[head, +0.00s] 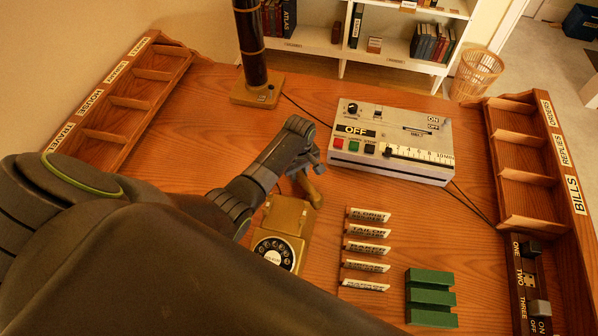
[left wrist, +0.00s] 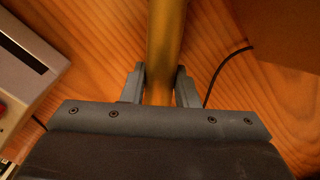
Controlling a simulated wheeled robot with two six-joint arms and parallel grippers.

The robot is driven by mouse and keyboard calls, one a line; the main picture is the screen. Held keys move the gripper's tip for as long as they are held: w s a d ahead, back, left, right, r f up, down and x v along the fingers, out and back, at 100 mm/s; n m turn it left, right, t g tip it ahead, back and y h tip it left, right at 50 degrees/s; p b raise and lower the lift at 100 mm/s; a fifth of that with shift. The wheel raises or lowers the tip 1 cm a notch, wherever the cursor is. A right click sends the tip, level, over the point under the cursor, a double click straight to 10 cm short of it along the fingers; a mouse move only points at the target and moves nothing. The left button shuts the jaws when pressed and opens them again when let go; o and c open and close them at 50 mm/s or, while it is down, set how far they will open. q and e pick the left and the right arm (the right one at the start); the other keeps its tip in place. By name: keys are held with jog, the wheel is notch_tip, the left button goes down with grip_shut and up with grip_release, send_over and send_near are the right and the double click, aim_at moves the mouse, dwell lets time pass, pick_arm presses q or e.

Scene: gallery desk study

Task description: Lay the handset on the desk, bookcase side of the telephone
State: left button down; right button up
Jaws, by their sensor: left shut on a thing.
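The telephone (head: 280,241) is mustard-coloured with a black-and-white dial and stands on the wooden desk (head: 215,140), partly hidden by my left arm. The handset (head: 311,190) is the same mustard colour. My left gripper (head: 306,168) is shut on the handset just beyond the telephone, on the bookcase side. In the left wrist view the handset (left wrist: 166,45) runs as a bar between the two jaws (left wrist: 160,85), with desk wood behind it. I cannot tell whether the handset touches the desk. My right gripper is not in view.
A grey control box (head: 392,142) stands right of the gripper. A dark column on a wooden base (head: 257,90) stands behind it, with a cable on the desk. Labelled cards (head: 367,249) and a green block (head: 430,297) lie nearer. The bookcase (head: 392,62) is beyond the desk.

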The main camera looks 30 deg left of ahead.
aim_at(299, 172)
pick_arm(q)
jog(key=c, duration=1.1)
grip_release()
jog(key=shift+f, duration=0.1)
notch_tip(299, 172, up, 12)
jog(key=shift+r, duration=0.2)
